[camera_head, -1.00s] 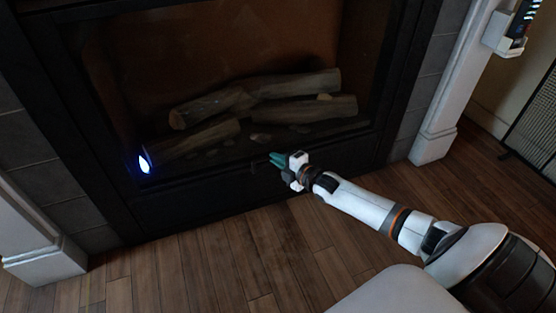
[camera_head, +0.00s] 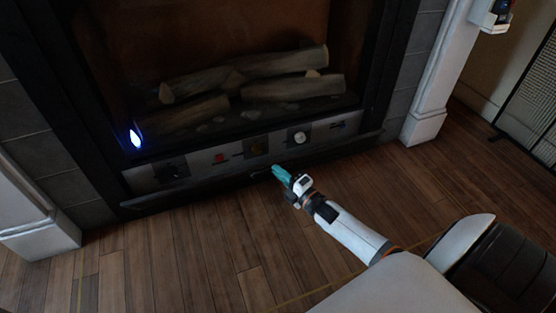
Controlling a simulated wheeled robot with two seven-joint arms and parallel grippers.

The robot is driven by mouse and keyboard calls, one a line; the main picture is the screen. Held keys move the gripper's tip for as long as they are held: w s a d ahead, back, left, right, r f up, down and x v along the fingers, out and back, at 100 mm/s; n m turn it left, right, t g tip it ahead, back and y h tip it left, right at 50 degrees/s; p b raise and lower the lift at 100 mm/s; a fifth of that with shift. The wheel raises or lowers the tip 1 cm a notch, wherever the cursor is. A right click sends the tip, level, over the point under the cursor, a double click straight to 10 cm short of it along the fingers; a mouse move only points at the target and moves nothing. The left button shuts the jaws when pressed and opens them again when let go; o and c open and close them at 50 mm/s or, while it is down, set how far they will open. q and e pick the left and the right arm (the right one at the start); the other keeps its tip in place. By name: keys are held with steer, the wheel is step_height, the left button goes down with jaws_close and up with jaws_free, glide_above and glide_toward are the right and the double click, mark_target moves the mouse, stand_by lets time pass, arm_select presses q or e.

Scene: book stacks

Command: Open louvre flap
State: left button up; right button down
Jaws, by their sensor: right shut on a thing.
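The louvre flap (camera_head: 200,190) is a dark, narrow panel along the bottom of the fireplace. It is tilted down and outward, and the control panel behind it shows. My right gripper (camera_head: 279,171) has teal fingers and is shut on the flap's upper edge, a little right of its middle. The fingers hide the small part they hold. My left gripper is not in view.
The control panel has a black knob (camera_head: 171,171), a red switch (camera_head: 220,158) and a round white dial (camera_head: 298,138). Logs (camera_head: 245,80) lie in the firebox above. The wood floor (camera_head: 200,260) in front is clear.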

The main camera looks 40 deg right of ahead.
steer(key=s+f+b, duration=0.1)
steer(key=s+f, duration=0.1)
steer(key=f, duration=0.2)
steer(key=s+a+f+b, duration=0.1)
steer(key=s+f+b, duration=0.1)
steer(key=f, duration=0.2)
steer(key=s+f+b, duration=0.2)
steer(key=f, duration=0.3)
steer(key=shift+a+f, duration=0.1)
steer(key=shift+a, duration=0.1)
steer(key=shift+f+b, duration=0.65)
steer(key=c, duration=1.5)
jaws_free()
steer(key=shift+s, duration=0.1)
steer(key=shift+a, duration=0.1)
steer(key=s+p, duration=0.1)
steer(key=s, duration=0.1)
steer(key=s+p, duration=0.1)
steer(key=s, duration=0.1)
steer(key=s+d+p, duration=0.1)
steer(key=s, duration=0.1)
steer(key=shift+s+f, duration=0.25)
steer(key=shift+s, duration=0.1)
steer(key=shift+s+d+f, duration=0.15)
steer(key=shift+s, duration=0.2)
